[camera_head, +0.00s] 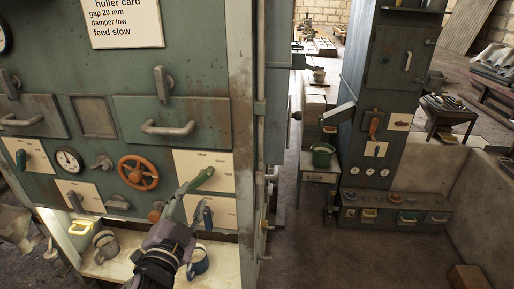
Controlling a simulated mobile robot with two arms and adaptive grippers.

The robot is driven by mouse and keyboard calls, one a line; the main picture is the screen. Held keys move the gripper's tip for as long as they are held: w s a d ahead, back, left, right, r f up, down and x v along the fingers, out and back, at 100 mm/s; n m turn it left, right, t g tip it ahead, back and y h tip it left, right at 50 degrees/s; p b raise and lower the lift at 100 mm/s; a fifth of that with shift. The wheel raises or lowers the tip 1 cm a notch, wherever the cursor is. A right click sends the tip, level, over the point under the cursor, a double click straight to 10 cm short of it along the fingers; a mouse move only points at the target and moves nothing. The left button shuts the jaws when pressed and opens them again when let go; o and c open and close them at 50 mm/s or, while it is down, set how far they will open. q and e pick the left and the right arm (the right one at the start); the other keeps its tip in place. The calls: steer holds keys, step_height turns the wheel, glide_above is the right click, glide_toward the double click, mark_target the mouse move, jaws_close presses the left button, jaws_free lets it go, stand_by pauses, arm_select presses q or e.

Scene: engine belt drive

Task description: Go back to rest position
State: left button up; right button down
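My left gripper (188,203) reaches up from the bottom of the view, in front of the green machine panel (95,135). Its fingers are near a green lever (200,178) on a cream plate and beside a blue handle (208,217) below it. I cannot tell whether a finger touches the green lever, or whether the gripper is open or shut. My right gripper is not in view.
An orange handwheel (138,172) and drawer handles stick out of the panel. A second cabinet (385,110) stands to the right. Open floor (350,255) lies between.

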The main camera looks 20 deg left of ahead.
arm_select(q)
steer(key=shift+f, duration=0.1)
step_height(320, 180, down, 10)
steer(key=s+r+n+g, duration=0.1)
steer(key=s+n+g, duration=0.1)
steer(key=s+g, duration=0.15)
steer(key=s+d+f+n+g+h, duration=0.1)
steer(key=s+d+f+g+h, duration=0.1)
steer(key=s+d+f+g, duration=0.5)
steer(key=s+d+f+n+g+h, duration=0.1)
steer(key=s+d+f+g+h, duration=0.25)
steer(key=s+f, duration=0.6)
step_height(320, 180, down, 27)
steer(key=g+b, duration=0.1)
steer(key=b, duration=0.2)
steer(key=s+a+f+g+y+b, duration=0.1)
steer(key=s+a+f, duration=0.1)
steer(key=s+f, duration=1.4)
step_height(320, 180, down, 4)
steer(key=shift+s+a+r+b, duration=0.1)
steer(key=shift+s+a+b, duration=0.2)
steer(key=shift+b, duration=0.1)
